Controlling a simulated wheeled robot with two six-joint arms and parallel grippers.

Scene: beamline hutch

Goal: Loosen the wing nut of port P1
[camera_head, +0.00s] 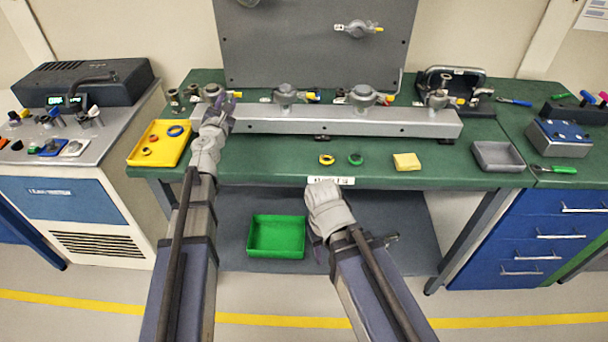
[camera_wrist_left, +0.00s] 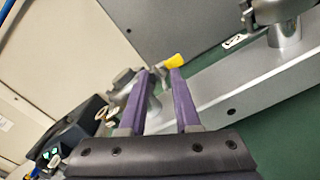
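The grey manifold (camera_head: 340,121) lies along the back of the green bench with several clamped ports on top. My left gripper (camera_head: 222,104) is at the manifold's left end, over the leftmost port (camera_head: 212,91), which it partly hides. In the left wrist view the two purple fingers (camera_wrist_left: 159,72) stand apart on either side of a grey post. A yellow-tipped wing nut (camera_wrist_left: 176,61) shows at the right fingertip; firm contact cannot be told. Port labels are not readable. My right gripper (camera_head: 322,190) is low before the bench's front edge; its fingers are hidden.
A yellow tray (camera_head: 160,158) with small rings stands at the left, a grey tray (camera_head: 497,156) at the right. Two rings and a yellow block (camera_head: 407,162) lie in front of the manifold. A green bin (camera_head: 277,252) is below the bench. A grey panel (camera_head: 318,60) rises behind.

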